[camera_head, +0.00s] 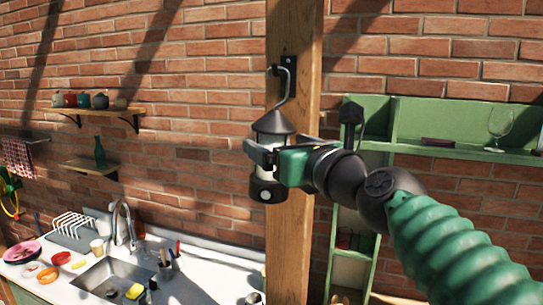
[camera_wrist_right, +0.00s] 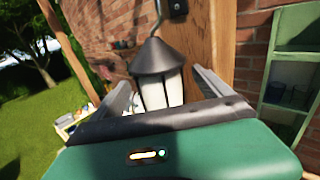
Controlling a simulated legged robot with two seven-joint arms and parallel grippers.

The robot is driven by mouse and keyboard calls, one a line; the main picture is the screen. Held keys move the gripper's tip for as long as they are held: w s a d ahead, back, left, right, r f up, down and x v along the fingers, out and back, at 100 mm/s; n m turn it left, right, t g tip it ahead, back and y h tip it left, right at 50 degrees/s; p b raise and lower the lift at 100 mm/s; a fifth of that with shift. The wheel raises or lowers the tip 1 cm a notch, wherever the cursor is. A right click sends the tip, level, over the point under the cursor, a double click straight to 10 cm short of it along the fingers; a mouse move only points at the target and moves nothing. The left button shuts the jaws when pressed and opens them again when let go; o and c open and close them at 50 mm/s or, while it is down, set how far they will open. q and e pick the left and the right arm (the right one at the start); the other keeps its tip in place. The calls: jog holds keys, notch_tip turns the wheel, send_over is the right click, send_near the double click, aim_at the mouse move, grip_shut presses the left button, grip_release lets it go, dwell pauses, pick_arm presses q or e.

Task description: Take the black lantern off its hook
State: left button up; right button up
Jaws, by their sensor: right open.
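The black lantern (camera_head: 272,124) has a cone-shaped top, pale panes and a dark base. It hangs upright from a curved metal hook (camera_head: 284,88) on the wooden post (camera_head: 303,65). My right gripper (camera_head: 258,155) is open at the lantern's body, with part of the body hidden behind it. In the right wrist view the lantern (camera_wrist_right: 158,72) stands between the two fingers (camera_wrist_right: 162,92), and I cannot tell whether they touch it. Its base is hidden there by the gripper's body. My left gripper is not in view.
A green shelf unit (camera_head: 432,112) with a wine glass (camera_head: 500,125) stands right of the post. At lower left are a sink counter (camera_head: 200,287), a faucet (camera_head: 126,215) and dishes. Small wall shelves (camera_head: 95,112) hold jars and a bottle (camera_head: 99,153).

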jog(key=shift+w+d+f, duration=0.15)
jog(key=shift+w+d, duration=0.4)
jog(key=shift+d, duration=0.35)
jog(key=c, duration=0.3)
jog(key=shift+a, duration=0.95)
jog(key=c, duration=1)
jog(key=shift+c, duration=1.1)
jog(key=shift+d, duration=0.25)
grip_shut()
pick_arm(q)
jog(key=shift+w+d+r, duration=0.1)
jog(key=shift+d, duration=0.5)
pick_arm(e)
jog(key=shift+d, duration=0.25)
